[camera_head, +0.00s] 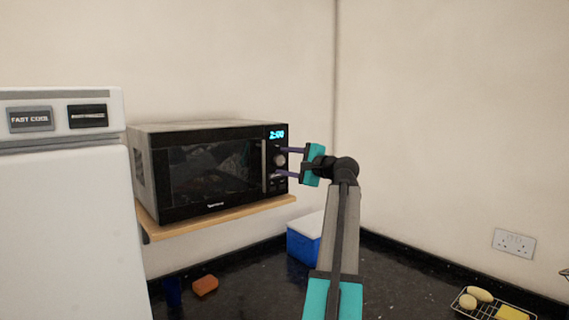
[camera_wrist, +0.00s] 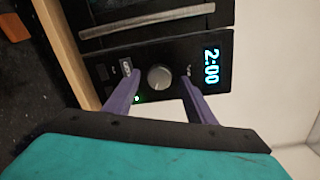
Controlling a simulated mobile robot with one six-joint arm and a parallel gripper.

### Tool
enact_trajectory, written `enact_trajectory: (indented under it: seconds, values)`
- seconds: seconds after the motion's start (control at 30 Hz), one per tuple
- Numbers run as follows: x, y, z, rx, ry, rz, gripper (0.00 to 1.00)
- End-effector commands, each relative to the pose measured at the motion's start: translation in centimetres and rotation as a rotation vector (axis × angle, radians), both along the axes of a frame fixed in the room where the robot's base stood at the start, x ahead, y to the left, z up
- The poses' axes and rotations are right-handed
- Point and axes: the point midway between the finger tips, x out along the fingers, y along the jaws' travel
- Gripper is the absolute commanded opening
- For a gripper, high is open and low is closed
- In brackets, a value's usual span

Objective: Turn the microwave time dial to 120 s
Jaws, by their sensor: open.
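The black microwave (camera_head: 210,168) stands on a wooden shelf with its door shut. Its display (camera_head: 277,134) reads 2:00, and the same display (camera_wrist: 211,66) shows sideways in the wrist view. The round grey time dial (camera_wrist: 159,77) is on the control panel below the display; it also shows in the head view (camera_head: 280,160). My gripper (camera_head: 286,162) is open at the panel, one purple finger above and one below the dial. In the wrist view, the fingers (camera_wrist: 159,82) lie on either side of the dial, with gaps between them and it.
The wooden shelf (camera_head: 220,217) juts out under the microwave. A white fridge (camera_head: 65,215) stands at the left. A blue and white box (camera_head: 303,240), an orange block (camera_head: 205,285) and a wire rack (camera_head: 490,306) are on the dark counter. Free room lies right of the microwave.

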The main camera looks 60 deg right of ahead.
Motion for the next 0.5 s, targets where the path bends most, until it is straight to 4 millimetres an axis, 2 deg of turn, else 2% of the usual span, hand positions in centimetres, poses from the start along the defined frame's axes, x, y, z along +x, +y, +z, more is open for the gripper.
enact_trajectory:
  seconds: [0.17, 0.5]
  values:
    - [-1.8, 0.6, -0.1, -0.001, -0.001, -0.002, 0.5]
    - [-6.9, 2.1, 0.1, -0.001, -0.001, -0.002, 0.5]
